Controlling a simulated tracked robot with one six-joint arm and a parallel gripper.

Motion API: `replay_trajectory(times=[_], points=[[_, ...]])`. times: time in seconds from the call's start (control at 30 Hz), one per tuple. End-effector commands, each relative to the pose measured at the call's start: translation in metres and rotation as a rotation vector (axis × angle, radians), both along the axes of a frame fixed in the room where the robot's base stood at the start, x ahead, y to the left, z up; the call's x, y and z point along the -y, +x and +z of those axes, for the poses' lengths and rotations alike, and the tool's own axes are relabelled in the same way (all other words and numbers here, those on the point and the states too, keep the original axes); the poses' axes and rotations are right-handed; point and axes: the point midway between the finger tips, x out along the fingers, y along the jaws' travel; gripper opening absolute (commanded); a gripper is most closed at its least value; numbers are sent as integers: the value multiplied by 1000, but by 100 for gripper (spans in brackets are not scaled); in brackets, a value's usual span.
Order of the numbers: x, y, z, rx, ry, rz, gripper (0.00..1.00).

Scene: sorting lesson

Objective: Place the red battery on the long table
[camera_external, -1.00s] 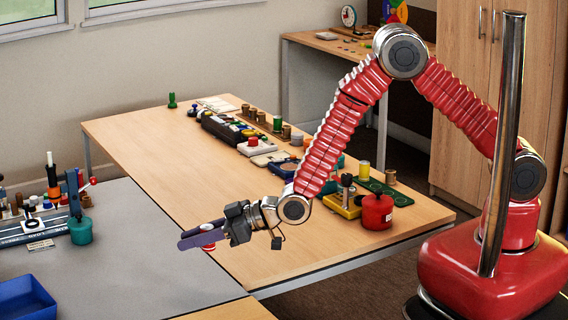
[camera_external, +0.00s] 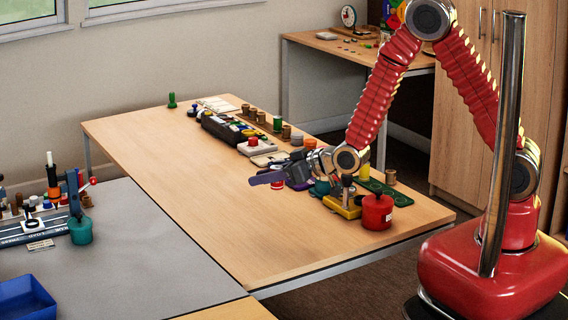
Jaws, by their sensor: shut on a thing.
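The long table (camera_external: 190,180) has a light wood top and runs from the back left to the front right. My gripper (camera_external: 279,180) is over its right part, with its dark purple fingers pointing left. It is shut on the red battery (camera_external: 277,185), a small red and white piece that is mostly hidden by the fingers. I cannot tell from this view how far above the tabletop it is.
A row of items, including a black tray (camera_external: 222,131), lines the table's far right edge. A red canister (camera_external: 377,211) and a yellow block (camera_external: 342,207) stand near my wrist. The table's middle and near left are clear. A grey table (camera_external: 110,260) adjoins at the left.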

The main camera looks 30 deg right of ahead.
Motion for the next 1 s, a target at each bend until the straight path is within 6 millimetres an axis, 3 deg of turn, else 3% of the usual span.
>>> replay_trajectory(times=[0.03, 0.4, 1.0], points=[[19, 8, 5, 2, 1, -30, 0], [140, 40, 32, 2, 1, -217, 0], [329, 62, 84, 4, 2, -523, 0]])
